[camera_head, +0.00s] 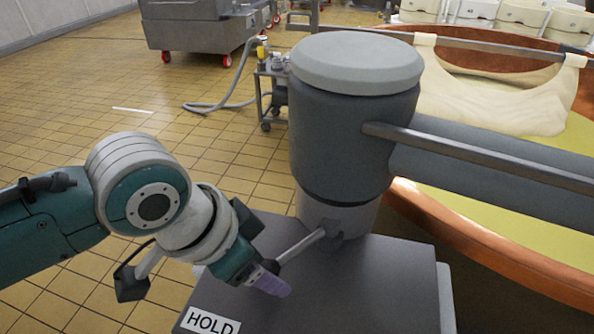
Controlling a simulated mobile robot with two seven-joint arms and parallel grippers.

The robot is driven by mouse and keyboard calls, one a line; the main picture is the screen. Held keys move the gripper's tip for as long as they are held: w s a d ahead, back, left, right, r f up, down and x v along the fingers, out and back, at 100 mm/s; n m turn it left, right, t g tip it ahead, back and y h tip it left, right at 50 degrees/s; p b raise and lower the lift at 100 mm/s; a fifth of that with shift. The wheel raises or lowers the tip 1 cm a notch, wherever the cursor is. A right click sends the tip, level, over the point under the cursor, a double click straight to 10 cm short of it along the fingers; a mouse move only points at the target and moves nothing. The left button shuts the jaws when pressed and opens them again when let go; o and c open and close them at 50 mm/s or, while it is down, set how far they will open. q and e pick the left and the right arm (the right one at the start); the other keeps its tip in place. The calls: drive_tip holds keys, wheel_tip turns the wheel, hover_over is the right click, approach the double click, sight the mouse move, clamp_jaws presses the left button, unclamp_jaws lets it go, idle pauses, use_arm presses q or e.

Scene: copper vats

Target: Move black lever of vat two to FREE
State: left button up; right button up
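The lever (302,246) shows as a thin grey rod. It leaves the foot of the grey column (340,212) and slopes down and left to my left gripper. My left gripper (268,280) is at that end, low over the dark grey housing top (345,290). A pale purple fingertip shows, but whether the fingers are closed around the lever is unclear. A white HOLD label (210,321) lies on the housing near its front left corner. No FREE label shows. My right gripper is out of view.
The copper vat (480,258) with yellowish liquid and hanging cloth (490,100) fills the right side. A grey horizontal beam (490,160) runs right from the column. A wheeled steel cart (205,30) and a hose (225,95) stand behind. Tiled floor is open at left.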

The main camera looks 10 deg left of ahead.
use_arm(q)
clamp_jaws()
idle(0.5)
idle(0.8)
